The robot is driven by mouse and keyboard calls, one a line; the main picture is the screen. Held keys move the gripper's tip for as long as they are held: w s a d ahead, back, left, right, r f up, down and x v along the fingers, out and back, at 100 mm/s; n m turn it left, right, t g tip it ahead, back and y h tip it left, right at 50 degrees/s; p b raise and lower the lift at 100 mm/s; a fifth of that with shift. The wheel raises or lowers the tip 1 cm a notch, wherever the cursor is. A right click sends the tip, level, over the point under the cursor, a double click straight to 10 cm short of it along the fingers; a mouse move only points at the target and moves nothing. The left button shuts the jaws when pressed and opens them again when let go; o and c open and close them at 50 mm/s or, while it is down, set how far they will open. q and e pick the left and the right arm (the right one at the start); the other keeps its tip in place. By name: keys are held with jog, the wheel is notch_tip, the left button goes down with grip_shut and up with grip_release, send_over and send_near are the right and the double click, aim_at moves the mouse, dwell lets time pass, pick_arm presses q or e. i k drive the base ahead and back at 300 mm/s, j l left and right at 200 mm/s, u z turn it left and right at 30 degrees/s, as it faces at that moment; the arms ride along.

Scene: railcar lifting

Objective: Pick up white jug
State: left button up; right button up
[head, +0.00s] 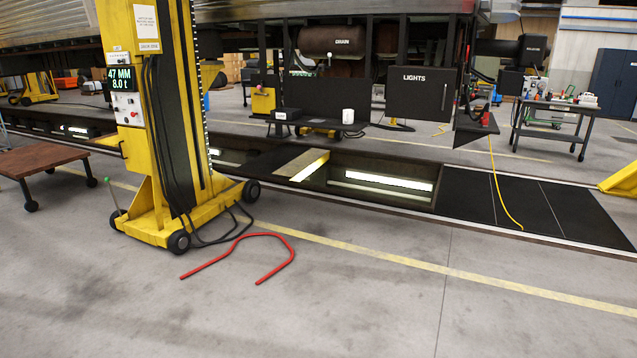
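Neither of my grippers is in view.
A yellow lifting column (160,110) on wheels stands at left, with a red bent bar (262,235) on the floor before it. An open lit pit (380,185) crosses the middle. A wooden cart (45,160) is at left, a tool cart (553,120) at right.

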aim_at(348, 113)
jog(key=i+u, duration=0.2)
jog(key=i, duration=2.3)
